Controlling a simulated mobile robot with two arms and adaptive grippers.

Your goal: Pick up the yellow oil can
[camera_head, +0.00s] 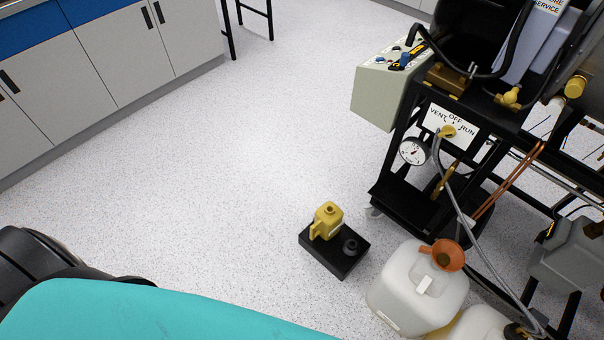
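The yellow oil can (328,220) stands upright on a low black block (321,257) on the floor, right of the picture's middle. Its handle faces left. A small dark round part (351,246) sits beside it on the same block. Neither of my grippers shows in the head view. Only a teal surface and dark parts fill the lower left, well apart from the can.
A white jug (415,290) with an orange funnel (443,255) stands just right of the block. A black-framed burner rig (440,195) with a gauge and hoses fills the right side. Grey cabinets (110,60) line the upper left. The speckled floor (200,180) between is clear.

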